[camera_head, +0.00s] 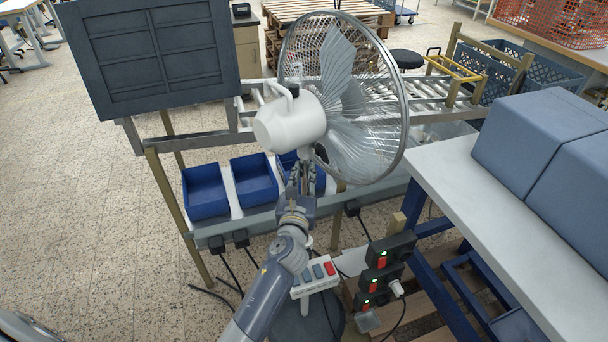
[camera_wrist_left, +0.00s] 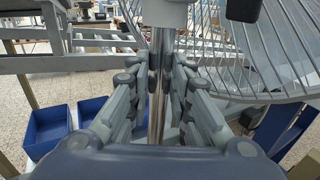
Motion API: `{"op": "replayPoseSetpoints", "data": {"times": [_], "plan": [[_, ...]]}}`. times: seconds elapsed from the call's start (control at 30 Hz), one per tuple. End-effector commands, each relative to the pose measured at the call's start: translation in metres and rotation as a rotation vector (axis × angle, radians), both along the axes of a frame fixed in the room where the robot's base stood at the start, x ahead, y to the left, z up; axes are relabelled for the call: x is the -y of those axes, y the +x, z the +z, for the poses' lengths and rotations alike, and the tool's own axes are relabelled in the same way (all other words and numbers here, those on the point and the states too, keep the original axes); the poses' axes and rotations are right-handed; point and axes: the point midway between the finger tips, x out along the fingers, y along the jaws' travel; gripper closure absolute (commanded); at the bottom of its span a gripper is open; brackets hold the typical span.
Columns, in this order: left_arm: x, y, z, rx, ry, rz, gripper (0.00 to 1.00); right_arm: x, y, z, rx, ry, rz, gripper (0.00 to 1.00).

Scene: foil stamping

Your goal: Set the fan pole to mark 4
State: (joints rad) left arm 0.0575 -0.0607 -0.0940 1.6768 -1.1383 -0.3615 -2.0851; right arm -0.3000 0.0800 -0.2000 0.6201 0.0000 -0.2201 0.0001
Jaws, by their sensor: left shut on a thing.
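The standing fan has a white motor housing (camera_head: 288,124) and a round wire cage (camera_head: 400,110) facing right in the head view. Its shiny metal pole (camera_wrist_left: 158,85) runs upright between the fingers in the left wrist view, up to a white part (camera_wrist_left: 165,12) at the top. My left gripper (camera_head: 303,172) is just below the motor housing and is shut on the pole. It hides most of the pole in the head view. No numbered marks are readable on the pole. A white control box (camera_head: 315,279) with coloured buttons sits lower down, above the dark round base (camera_head: 320,320). My right gripper is not in view.
Blue bins (camera_head: 205,190) stand on a shelf behind the gripper. A white table (camera_head: 480,220) with blue-grey boxes (camera_head: 540,140) is at the right. Black socket boxes with green lights (camera_head: 388,250) and cables crowd the base. Open floor (camera_head: 90,220) lies at the left.

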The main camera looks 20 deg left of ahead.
Motion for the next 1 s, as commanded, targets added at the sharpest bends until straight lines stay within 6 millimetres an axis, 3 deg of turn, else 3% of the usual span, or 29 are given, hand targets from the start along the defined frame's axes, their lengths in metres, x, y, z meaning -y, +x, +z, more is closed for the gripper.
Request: {"op": "replayPoseSetpoints", "data": {"times": [0.03,0.6,0.8,1.0], "plan": [[0.000,0.001,0.022,0.008,0.004,-0.001,1.00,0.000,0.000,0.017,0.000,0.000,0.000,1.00],[0.000,0.002,0.109,0.015,0.006,-0.002,1.00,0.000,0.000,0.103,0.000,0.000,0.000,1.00],[0.000,0.002,0.131,0.016,0.004,-0.002,1.00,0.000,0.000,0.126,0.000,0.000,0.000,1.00],[0.000,0.002,0.135,0.015,0.003,-0.001,1.00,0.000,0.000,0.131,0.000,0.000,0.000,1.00]]}}
